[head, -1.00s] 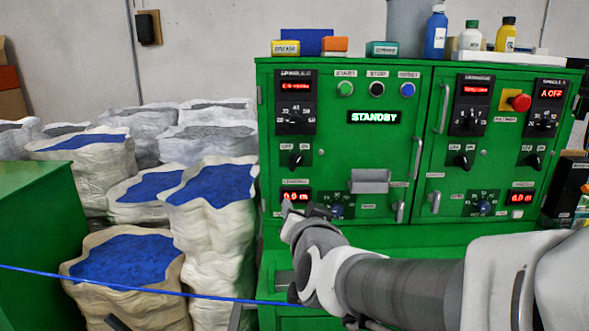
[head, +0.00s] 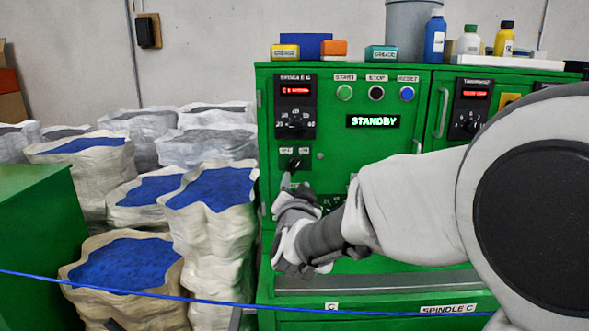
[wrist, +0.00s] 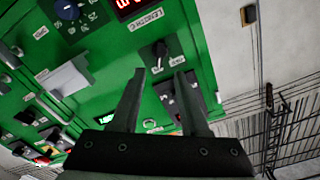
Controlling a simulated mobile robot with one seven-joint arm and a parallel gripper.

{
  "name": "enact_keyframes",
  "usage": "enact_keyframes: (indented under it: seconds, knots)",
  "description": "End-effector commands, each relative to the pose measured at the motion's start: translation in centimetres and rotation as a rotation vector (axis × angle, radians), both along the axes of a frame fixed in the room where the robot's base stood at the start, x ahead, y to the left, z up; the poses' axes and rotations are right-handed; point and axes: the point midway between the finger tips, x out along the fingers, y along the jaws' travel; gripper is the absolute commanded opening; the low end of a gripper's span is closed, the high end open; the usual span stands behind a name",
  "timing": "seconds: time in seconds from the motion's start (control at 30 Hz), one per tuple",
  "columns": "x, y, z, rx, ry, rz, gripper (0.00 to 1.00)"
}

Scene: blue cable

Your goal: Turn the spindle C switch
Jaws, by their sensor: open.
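The spindle C switch (head: 295,163) is a small black rotary knob on the green cabinet, below the SPINDLE C dial panel (head: 296,107). My gripper (head: 287,182) is just below it in the head view, in front of the panel. In the wrist view, the knob (wrist: 160,52) lies ahead of and roughly centred between my open fingertips (wrist: 160,74). The fingers appear apart from the knob, with nothing between them. In the head view, my wrist and forearm hide the panel's lower part, and the finger opening is too small to judge.
The green cabinet also carries a STANDBY display (head: 373,121), start (head: 345,92), stop and reset buttons and a door handle (head: 442,112). Sacks of blue material (head: 125,262) stand at left. A blue cable (head: 110,288) runs across low in front. Bottles stand on top.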

Motion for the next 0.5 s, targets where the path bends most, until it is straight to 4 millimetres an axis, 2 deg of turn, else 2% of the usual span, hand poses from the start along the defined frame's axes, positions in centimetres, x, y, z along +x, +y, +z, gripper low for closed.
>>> enact_keyframes:
  seconds: [0.3, 0.5]
  knots:
    - [5.8, 0.0, 0.0, 0.0, 0.001, -0.001, 0.45]
    - [8.1, 0.0, 0.0, 0.0, 0.002, 0.0, 0.45]
